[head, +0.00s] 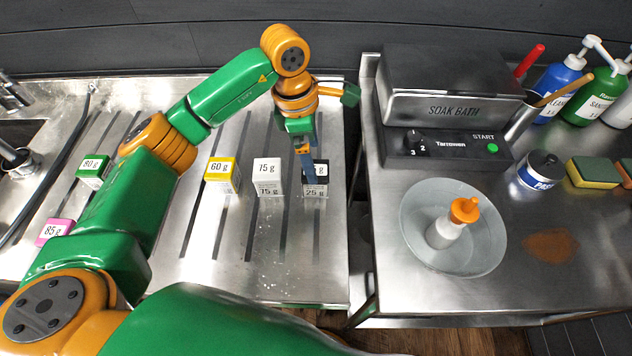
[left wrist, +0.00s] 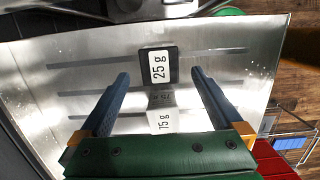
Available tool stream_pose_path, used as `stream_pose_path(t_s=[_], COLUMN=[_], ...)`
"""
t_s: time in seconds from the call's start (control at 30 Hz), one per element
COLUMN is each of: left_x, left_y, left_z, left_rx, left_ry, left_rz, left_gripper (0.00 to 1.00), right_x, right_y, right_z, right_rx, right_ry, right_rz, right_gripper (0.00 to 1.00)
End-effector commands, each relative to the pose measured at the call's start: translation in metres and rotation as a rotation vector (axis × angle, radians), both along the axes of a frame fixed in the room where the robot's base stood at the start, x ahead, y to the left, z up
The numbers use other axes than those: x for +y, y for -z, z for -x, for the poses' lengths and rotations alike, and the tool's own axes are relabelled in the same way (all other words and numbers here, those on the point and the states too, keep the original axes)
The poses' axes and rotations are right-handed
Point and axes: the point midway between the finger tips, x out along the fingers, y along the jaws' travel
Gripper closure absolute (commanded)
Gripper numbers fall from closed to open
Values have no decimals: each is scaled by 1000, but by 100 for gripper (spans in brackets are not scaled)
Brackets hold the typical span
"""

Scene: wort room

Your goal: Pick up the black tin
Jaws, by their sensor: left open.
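The black tin (head: 322,168) stands on the grooved steel drainboard, right of a white tin, and my gripper partly hides it in the head view. In the left wrist view the black tin (left wrist: 174,67) shows its white "25 g" label, beyond and between the fingertips. My left gripper (head: 309,180) is open, its fingers pointing down at the tin. In the left wrist view the two fingers of the gripper (left wrist: 160,75) are apart with nothing held between them. I cannot tell the exact height of the fingertips above the tin. My right gripper is not in view.
The white "75 g" tin (head: 266,168) stands close left of the black tin. A yellow "60 g" tin (head: 221,170), green "80 g" tin (head: 93,167) and pink "85 g" tin (head: 54,231) stand further left. The soak bath (head: 448,100) and a bowl (head: 480,255) are on the right counter.

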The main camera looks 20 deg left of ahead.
Motion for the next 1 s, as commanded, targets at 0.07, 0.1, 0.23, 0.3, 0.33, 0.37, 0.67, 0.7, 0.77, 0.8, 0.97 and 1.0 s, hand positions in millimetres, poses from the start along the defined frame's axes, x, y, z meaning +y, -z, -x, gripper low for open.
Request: stream_pose_path(t_s=[0.07, 0.1, 0.23, 0.3, 0.33, 0.37, 0.67, 0.7, 0.77, 0.8, 0.97, 1.0], left_x=[-1, -2, -3, -6, -6, -6, -6, -6, -6, -6, -6, -6], left_y=[7, 12, 37, 52, 55, 58, 62, 62, 62, 61, 61, 61], left_z=[1, 0, 0, -2, -2, -2, -3, -3, -3, -3, -3, -3], left_rx=[5, 6, 9, 5, 5, 3, 0, 0, 0, 0, 0, 0], left_ry=[0, 1, 0, 1, 1, 0, 0, 0, 0, 0, 1, 0], left_rz=[0, 0, -1, 0, 0, -1, -1, -1, -1, -1, -1, -1], left_gripper=[0, 0, 0, 0, 0, 0, 22, 32, 49, 59, 92, 92], right_x=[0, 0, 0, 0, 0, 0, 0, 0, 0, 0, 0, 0], right_y=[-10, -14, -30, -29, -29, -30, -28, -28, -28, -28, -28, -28], right_z=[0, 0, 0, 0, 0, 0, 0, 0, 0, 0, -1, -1], right_rx=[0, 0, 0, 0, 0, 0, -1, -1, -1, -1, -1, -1], right_ry=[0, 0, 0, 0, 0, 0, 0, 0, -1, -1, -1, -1], right_rz=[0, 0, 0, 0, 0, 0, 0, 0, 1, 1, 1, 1], right_gripper=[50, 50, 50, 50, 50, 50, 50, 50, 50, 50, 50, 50])
